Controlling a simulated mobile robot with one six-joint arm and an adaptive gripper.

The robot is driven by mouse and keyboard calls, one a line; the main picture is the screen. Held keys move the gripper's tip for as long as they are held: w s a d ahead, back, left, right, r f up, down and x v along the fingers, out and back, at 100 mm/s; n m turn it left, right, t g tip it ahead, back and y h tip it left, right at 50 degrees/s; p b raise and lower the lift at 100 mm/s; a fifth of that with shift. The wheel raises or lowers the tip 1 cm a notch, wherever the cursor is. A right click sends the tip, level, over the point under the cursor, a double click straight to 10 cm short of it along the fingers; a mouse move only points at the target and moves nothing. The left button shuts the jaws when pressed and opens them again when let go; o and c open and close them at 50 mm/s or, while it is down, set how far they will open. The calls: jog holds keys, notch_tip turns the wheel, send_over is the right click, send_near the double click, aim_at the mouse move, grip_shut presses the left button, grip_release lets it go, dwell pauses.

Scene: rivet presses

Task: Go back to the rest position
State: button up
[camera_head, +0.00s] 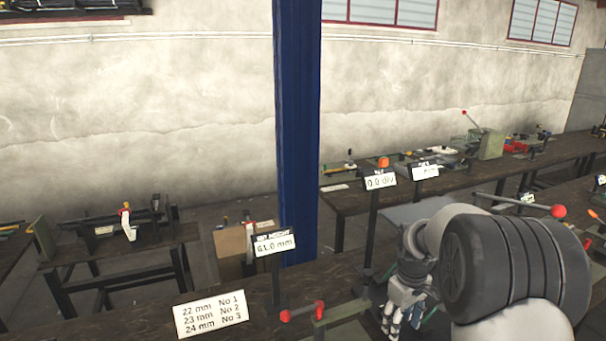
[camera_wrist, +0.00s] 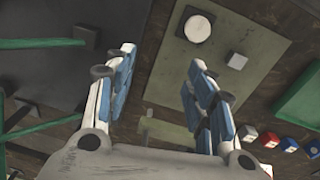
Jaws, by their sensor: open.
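My gripper (camera_head: 402,306) hangs at the lower right of the head view, over the near bench, with my arm in front of part of the bench. In the wrist view my gripper (camera_wrist: 160,75) has its two blue-and-white fingers well apart, with nothing between them. Past the fingers lies a green-grey plate (camera_wrist: 236,95) bearing a white round piece (camera_wrist: 197,28) and a small grey block (camera_wrist: 237,61). I cannot tell the gripper's exact height above the bench.
The near bench (camera_head: 140,325) carries a sign listing sizes (camera_head: 210,314), a 61.0 mm display (camera_head: 275,244), a 0.0 div display (camera_head: 380,181) and a red-ended handle (camera_head: 301,311). A red-knobbed lever (camera_head: 520,204) is close to my arm. A blue column (camera_head: 297,130) stands behind. Coloured cubes (camera_wrist: 270,140) lie at right.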

jog(key=s+a+r+m+t, duration=0.1)
jog(key=s+a+r, duration=0.2)
jog(key=s+r, duration=0.45)
jog(key=s+a+r+m+t, duration=0.1)
jog(key=s+a+r+m, duration=0.15)
jog(key=s+r, duration=0.45)
jog(key=s+a+r+m+t, duration=0.1)
jog(key=s+a, duration=0.1)
jog(key=s, duration=0.6)
jog(key=s+a+r+m+t, duration=0.1)
jog(key=s+a, duration=0.1)
jog(key=s, duration=0.6)
jog(key=shift+s+a+r, duration=0.15)
jog(key=shift+s+a, duration=0.1)
jog(key=shift+s, duration=0.1)
